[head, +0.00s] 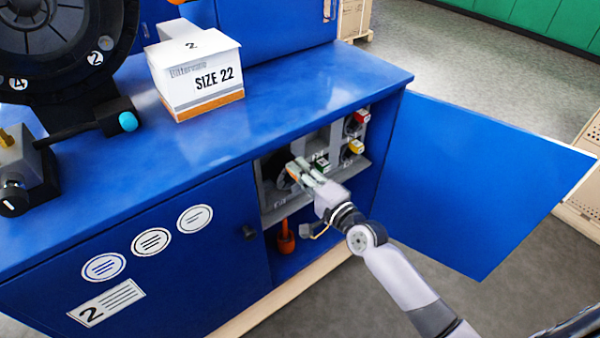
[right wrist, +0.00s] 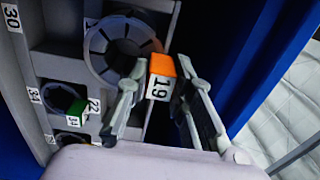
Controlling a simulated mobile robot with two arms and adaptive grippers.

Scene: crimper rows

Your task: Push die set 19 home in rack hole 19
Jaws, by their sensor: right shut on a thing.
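Die set 19 shows in the right wrist view as a block with an orange top (right wrist: 162,65) and a white face marked 19. My right gripper (right wrist: 163,72) is shut on it, one finger on each side. The body of the die set is mostly hidden. Just behind and to its left is a large round rack opening with a dark segmented ring (right wrist: 112,60); its label is not readable, and how deep the die set sits cannot be told. In the head view my right gripper (head: 301,170) reaches into the open cabinet at the grey rack (head: 275,212). My left gripper is not in view.
Another die set with a green tag (right wrist: 76,109) sits lower left in the rack. Red and yellow tagged pieces (head: 355,146) are at the rack's right. The open blue door (head: 490,180) stands right of my arm. A SIZE 22 box (head: 195,75) is on the cabinet top.

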